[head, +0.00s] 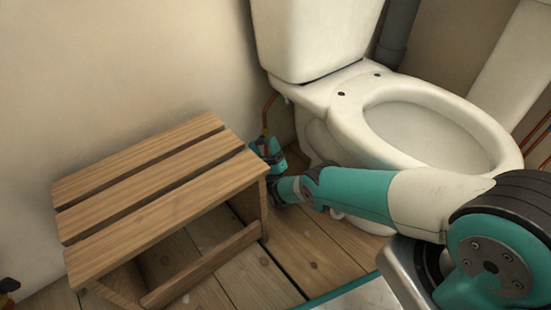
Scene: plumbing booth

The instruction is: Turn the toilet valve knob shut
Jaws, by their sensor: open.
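The toilet (430,110) stands at the upper right, with its white tank (315,35) against the wall. A thin copper pipe (267,108) comes down beside the tank toward the floor. My gripper (266,147) is at the lower end of this pipe, in the gap between the toilet and the wooden stool. It is small in the picture and partly behind the stool's corner. The valve knob cannot be made out; my gripper covers that spot. I cannot tell whether the fingers touch the knob.
A slatted wooden stool (150,172) stands left of my gripper, its right corner very close to my wrist. The wall is just behind. A grey pipe (397,32) rises behind the toilet.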

